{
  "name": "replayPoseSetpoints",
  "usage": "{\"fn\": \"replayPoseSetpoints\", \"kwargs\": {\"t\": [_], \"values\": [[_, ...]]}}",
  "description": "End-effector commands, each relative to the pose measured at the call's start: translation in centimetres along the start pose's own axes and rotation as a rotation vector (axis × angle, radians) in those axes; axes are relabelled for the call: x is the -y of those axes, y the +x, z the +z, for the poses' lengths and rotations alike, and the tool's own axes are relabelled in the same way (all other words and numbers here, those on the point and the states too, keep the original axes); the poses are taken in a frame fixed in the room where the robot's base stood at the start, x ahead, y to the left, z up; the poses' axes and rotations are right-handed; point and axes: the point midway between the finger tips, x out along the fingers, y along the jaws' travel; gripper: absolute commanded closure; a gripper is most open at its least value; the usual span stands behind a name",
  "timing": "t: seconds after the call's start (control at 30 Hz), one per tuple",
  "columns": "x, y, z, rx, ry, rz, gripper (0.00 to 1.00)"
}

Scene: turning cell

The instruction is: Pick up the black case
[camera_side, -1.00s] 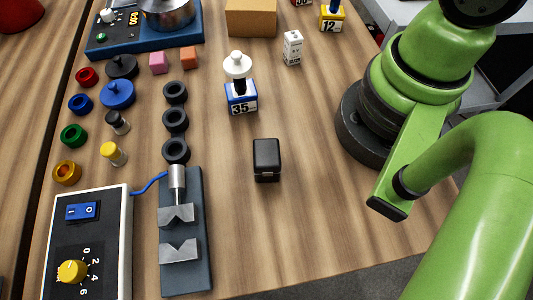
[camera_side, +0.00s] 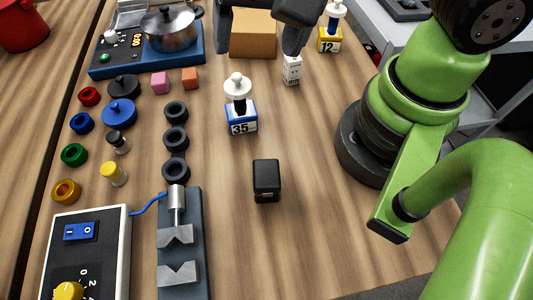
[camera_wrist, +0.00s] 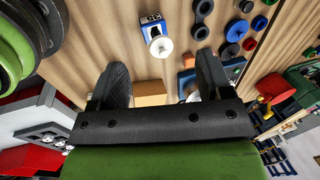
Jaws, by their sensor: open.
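The black case (camera_side: 266,180) is a small dark box with rounded edges. It stands on the wooden table right of the grey vise, in the lower middle of the side view. I cannot make it out in the wrist view. My gripper (camera_side: 258,40) is at the top of the side view, well behind the case and above the table near the cardboard box. In the wrist view my gripper (camera_wrist: 163,75) shows two dark fingers spread wide apart with nothing between them.
A blue block marked 35 with a white-knobbed piece (camera_side: 240,112) stands behind the case. A white carton (camera_side: 292,70) stands farther back. The vise (camera_side: 180,245), black rings (camera_side: 176,140) and a control box (camera_side: 88,250) are to the left. Table right of the case is clear.

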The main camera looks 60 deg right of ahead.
Motion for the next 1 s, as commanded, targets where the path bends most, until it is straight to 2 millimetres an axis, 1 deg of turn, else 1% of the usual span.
{"fn": "replayPoseSetpoints", "kwargs": {"t": [0.03, 0.1, 0.2, 0.33, 0.47, 0.7, 1.0], "values": [[0.2, 2.0, 1.5, 0.018, 0.020, 0.057, 0.28], [0.2, 4.2, 3.1, 0.025, 0.067, 0.115, 0.28], [-0.2, 6.8, 5.2, 0.020, 0.121, 0.177, 0.28], [-0.8, 8.7, 6.8, 0.006, 0.166, 0.224, 0.28], [-1.2, 9.9, 7.3, -0.002, 0.188, 0.241, 0.28], [-2.0, 12.9, 7.4, -0.002, 0.192, 0.243, 0.28], [-2.5, 14.9, 7.7, -0.002, 0.191, 0.242, 0.28]]}}
